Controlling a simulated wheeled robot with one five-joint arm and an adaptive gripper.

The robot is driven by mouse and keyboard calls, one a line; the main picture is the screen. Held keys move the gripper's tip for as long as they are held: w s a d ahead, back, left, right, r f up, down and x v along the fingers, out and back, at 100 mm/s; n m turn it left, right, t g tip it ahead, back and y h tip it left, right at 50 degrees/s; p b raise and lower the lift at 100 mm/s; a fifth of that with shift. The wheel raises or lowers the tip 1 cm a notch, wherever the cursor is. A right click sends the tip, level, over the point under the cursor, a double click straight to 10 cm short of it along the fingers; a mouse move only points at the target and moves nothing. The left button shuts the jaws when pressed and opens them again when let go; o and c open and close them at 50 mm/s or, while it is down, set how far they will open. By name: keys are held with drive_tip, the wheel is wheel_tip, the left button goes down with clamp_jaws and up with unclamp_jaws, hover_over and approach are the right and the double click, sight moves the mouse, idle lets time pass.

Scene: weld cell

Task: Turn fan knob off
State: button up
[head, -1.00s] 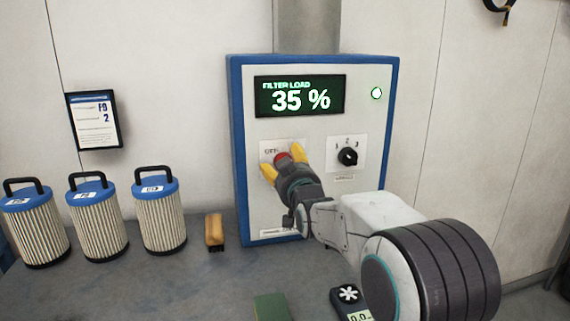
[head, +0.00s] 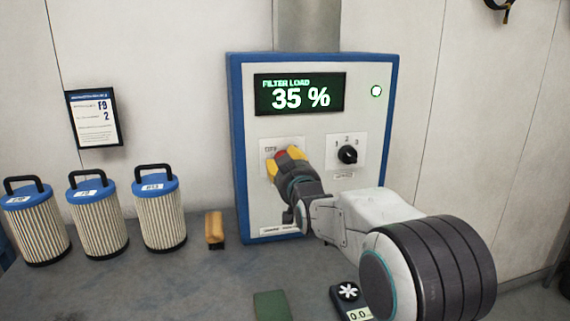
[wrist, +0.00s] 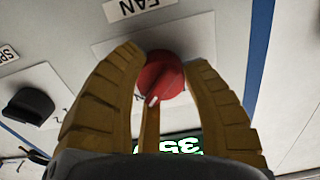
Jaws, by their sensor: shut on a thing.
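The red fan knob (wrist: 160,76) sits on a pale plate on the control panel, by a label reading FAN (wrist: 138,8). In the head view the knob (head: 281,155) shows only as a bit of red between the yellow fingers. My gripper (head: 286,160) is at the knob, and in the wrist view its two fingers (wrist: 163,72) are shut on the knob from both sides. The knob carries a white pointer mark. In the head view the plate's OFF lettering shows just above the fingers; most of the plate is hidden.
The blue-edged panel (head: 237,150) has a screen (head: 300,93) reading FILTER LOAD 35 %, a lit green lamp (head: 376,91) and a black speed knob (head: 347,155). Several filter cartridges (head: 160,215), a brush (head: 214,230) and a small meter (head: 350,300) stand on the bench.

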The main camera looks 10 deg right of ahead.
drive_tip(key=shift+f, duration=0.15)
drive_tip(key=shift+c, duration=0.7)
drive_tip(key=shift+f+n+b, duration=0.1)
drive_tip(key=shift+n+b, duration=0.2)
drive_tip(key=shift+b, duration=0.2)
drive_tip(key=shift+f+n+b, duration=0.15)
drive_tip(key=shift+n+b, duration=0.95)
drive_tip(key=shift+b, duration=0.05)
drive_tip(key=n+b, duration=0.4)
drive_tip(key=n, duration=0.1)
drive_tip(key=n+b, duration=0.4)
drive_tip(key=n, duration=0.2)
drive_tip(key=shift+n, duration=0.3)
drive_tip(key=shift+w+d+r+n+b, duration=0.1)
drive_tip(key=shift+r+n+b, duration=0.1)
drive_tip(key=shift+n+b, duration=1.35)
drive_tip(key=shift+r+n, duration=0.1)
drive_tip(key=shift+n, duration=0.25)
